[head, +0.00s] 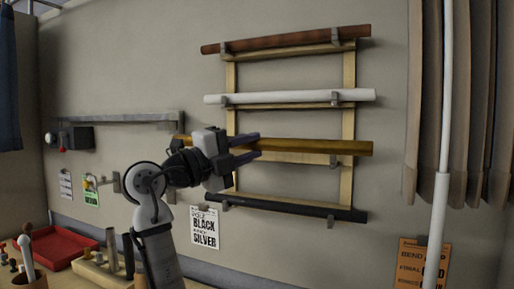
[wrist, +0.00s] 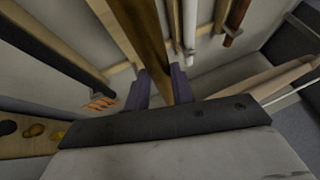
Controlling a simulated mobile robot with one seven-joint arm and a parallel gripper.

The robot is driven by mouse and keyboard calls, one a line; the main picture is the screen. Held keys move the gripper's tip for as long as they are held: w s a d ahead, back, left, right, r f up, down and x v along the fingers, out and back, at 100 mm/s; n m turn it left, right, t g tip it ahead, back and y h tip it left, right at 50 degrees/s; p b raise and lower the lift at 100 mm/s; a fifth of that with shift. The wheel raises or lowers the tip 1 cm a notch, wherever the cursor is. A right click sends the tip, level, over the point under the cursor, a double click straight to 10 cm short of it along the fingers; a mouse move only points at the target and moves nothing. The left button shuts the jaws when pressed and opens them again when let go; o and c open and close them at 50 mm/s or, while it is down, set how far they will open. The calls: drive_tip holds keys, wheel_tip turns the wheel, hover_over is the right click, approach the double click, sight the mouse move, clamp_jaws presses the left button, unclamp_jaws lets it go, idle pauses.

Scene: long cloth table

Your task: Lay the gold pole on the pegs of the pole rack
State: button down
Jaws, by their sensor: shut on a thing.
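The gold pole (head: 315,146) lies nearly level in front of the wooden pole rack (head: 348,187), between the white pole and the black pole. My gripper (head: 259,144) is shut on the gold pole, left of its middle; the pole's left end shows behind my wrist. In the wrist view the gold pole (wrist: 141,30) runs between the two purple fingers of my gripper (wrist: 160,78). A grey peg (head: 333,160) shows just below the pole on the right. Whether the pole touches it I cannot tell. The left peg of this row is hidden behind my gripper.
A red-brown pole (head: 285,39) and a white pole (head: 290,97) rest on the upper pegs, a black pole (head: 285,207) on the lowest. A curtain (head: 425,110) and a white upright pole (head: 443,130) stand right. A red tray (head: 62,246) is at lower left.

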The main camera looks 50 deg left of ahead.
drive_tip(key=shift+s, duration=0.2)
drive_tip(key=shift+w+a+r, duration=0.1)
drive_tip(key=shift+w+a, duration=0.15)
drive_tip(key=shift+w, duration=0.3)
drive_tip(key=w+a+f+p, duration=0.1)
drive_tip(key=w+a, duration=0.1)
drive_tip(key=w, duration=0.1)
drive_tip(key=w+a+f+p, duration=0.1)
drive_tip(key=w, duration=0.3)
drive_tip(key=w+a+f+p, duration=0.1)
drive_tip(key=w+a, duration=0.1)
drive_tip(key=w, duration=0.1)
drive_tip(key=shift+w+a, duration=0.15)
drive_tip(key=shift+a, duration=0.2)
drive_tip(key=shift+f, duration=0.1)
idle(0.4)
drive_tip(key=c, duration=1.1)
unclamp_jaws()
